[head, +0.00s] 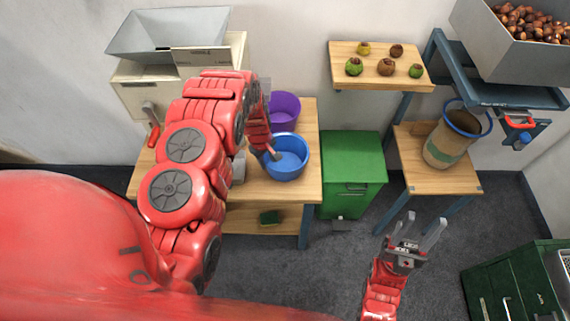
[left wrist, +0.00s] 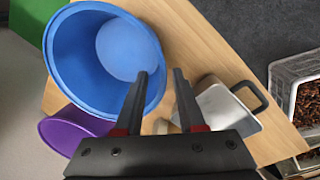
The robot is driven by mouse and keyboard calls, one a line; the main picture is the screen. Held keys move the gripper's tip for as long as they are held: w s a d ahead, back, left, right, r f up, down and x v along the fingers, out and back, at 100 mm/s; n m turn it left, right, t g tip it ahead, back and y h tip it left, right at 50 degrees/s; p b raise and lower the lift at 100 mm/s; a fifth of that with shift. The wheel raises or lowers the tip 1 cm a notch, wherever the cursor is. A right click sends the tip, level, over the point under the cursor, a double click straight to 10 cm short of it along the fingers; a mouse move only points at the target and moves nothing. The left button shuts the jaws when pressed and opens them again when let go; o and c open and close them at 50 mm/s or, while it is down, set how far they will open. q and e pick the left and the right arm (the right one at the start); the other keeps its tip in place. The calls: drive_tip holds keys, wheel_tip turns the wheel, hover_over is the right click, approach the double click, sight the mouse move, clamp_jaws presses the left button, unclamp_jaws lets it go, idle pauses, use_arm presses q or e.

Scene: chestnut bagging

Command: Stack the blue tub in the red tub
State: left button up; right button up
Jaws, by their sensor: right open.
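The blue tub (head: 287,158) stands upright on the wooden table, and it also shows in the left wrist view (left wrist: 75,60). My left gripper (head: 270,153) is at its near left rim. In the left wrist view my left gripper (left wrist: 161,75) has its fingers apart, one over the tub's opening and one outside, with the rim between them. No red tub shows in either view. A purple tub (head: 284,107) stands behind the blue one and shows in the left wrist view too (left wrist: 65,130). My right gripper (head: 418,230) is open and empty above the floor.
The wooden table (head: 305,185) also holds a metal pan (left wrist: 225,105), partly hidden by my left arm in the head view. A green bin (head: 352,170) stands right of it. A bucket-like sack (head: 447,148) is on a side table. Floor between is clear.

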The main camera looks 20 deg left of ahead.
use_arm(q)
drive_tip(key=shift+f+b, duration=0.7)
drive_tip(key=shift+p, duration=0.35)
drive_tip(key=shift+w+d+f+p, duration=0.1)
drive_tip(key=shift+f+p, duration=0.3)
drive_tip(key=shift+w+f+p, duration=0.2)
drive_tip(key=shift+f+p, duration=0.2)
drive_tip(key=shift+f, duration=0.5)
drive_tip(key=shift+s+d+f, duration=0.1)
drive_tip(key=shift+s+f, duration=0.05)
drive_tip(key=shift+f, duration=0.35)
clamp_jaws()
